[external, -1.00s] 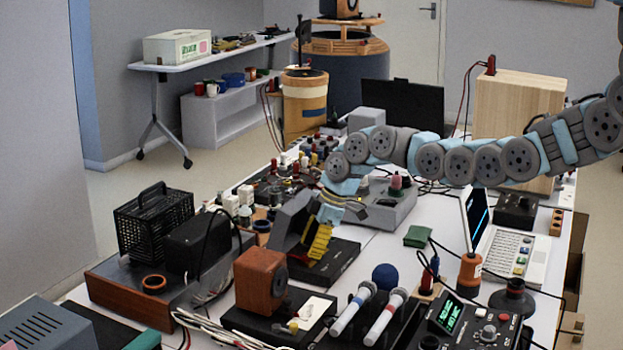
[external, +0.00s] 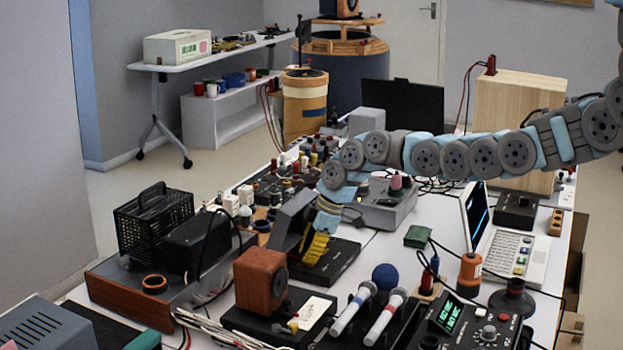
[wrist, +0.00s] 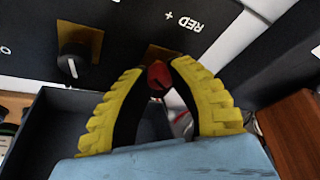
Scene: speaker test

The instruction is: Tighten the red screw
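The red screw (wrist: 159,75) shows in the wrist view on a dark panel (wrist: 120,25), by a small brown-gold plate and the white label "RED +". My gripper (wrist: 159,68) has yellow ridged fingers with black inner sides. Its fingertips lie on either side of the screw, very close to it; I cannot tell whether they press on it. In the external view my gripper (external: 316,250) points down in front of a grey upright panel, over a black box (external: 335,265). The screw cannot be made out there.
A black knob (wrist: 73,62) sits on the same panel, left of the screw. The table is crowded.

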